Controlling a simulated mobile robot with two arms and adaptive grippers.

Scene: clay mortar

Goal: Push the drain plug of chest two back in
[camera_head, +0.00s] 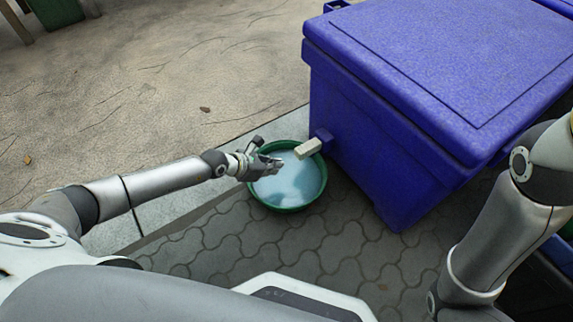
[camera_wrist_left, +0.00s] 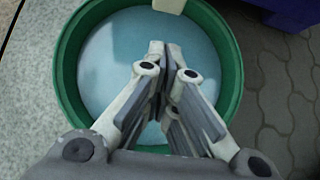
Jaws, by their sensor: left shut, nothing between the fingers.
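The blue chest (camera_head: 400,110) stands on the right, with its lid closed. A pale, block-shaped drain plug (camera_head: 308,148) sticks out from a blue fitting (camera_head: 322,137) low on the chest's left side. The plug's pale end also shows at the top of the left wrist view (camera_wrist_left: 170,5). My left gripper (camera_head: 279,163) is shut and empty over a green basin (camera_head: 287,206), a little to the left of the plug and apart from it. Its closed fingers also show in the left wrist view (camera_wrist_left: 168,50). My right gripper is out of view.
The green basin holds pale bluish liquid (camera_head: 292,184) and stands on the ground below the plug. Grey interlocking paving (camera_head: 340,240) lies around the chest, with a pale stone kerb (camera_head: 180,205) and sandy ground beyond. Another green container (camera_head: 57,12) is far back left.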

